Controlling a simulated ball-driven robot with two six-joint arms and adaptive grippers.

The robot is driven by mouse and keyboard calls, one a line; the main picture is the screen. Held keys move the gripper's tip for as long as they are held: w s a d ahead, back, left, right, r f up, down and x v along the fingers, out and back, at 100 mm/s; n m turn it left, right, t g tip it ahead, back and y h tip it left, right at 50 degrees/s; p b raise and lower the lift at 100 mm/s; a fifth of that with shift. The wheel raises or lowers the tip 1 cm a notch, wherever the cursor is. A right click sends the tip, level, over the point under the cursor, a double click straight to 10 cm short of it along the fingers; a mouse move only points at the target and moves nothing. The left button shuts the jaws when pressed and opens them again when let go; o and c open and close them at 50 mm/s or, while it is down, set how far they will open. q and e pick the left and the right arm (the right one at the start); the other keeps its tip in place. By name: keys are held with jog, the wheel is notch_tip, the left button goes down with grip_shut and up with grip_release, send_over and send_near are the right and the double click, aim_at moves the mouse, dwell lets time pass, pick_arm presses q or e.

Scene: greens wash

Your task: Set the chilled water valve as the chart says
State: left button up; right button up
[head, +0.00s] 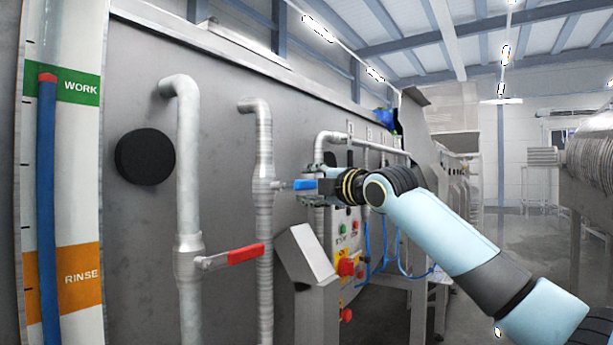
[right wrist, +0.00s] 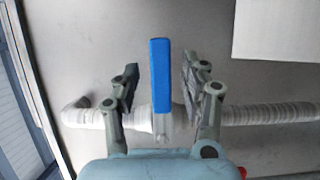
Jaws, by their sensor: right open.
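The blue valve lever (head: 303,184) sticks out sideways to the right from the second upright pipe (head: 264,210). It lies across its pipe. My right gripper (head: 312,187) is at this lever, its arm coming in from the right. In the right wrist view the blue lever (right wrist: 160,75) stands between the two open fingers of my right gripper (right wrist: 160,85), with a narrow gap on each side. A red valve lever (head: 245,254) on the first pipe (head: 189,200) also points right, across its pipe. My left gripper is out of view.
A gauge tube (head: 47,200) with a blue column and red top stands left; the top is at the green WORK band (head: 80,88), above the orange RINSE band (head: 80,276). A black round knob (head: 145,157) and a control box with red buttons (head: 346,267) are nearby.

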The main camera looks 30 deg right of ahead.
jog(key=shift+w, duration=0.95)
jog(key=shift+s, duration=0.1)
jog(key=shift+f, duration=0.1)
grip_shut()
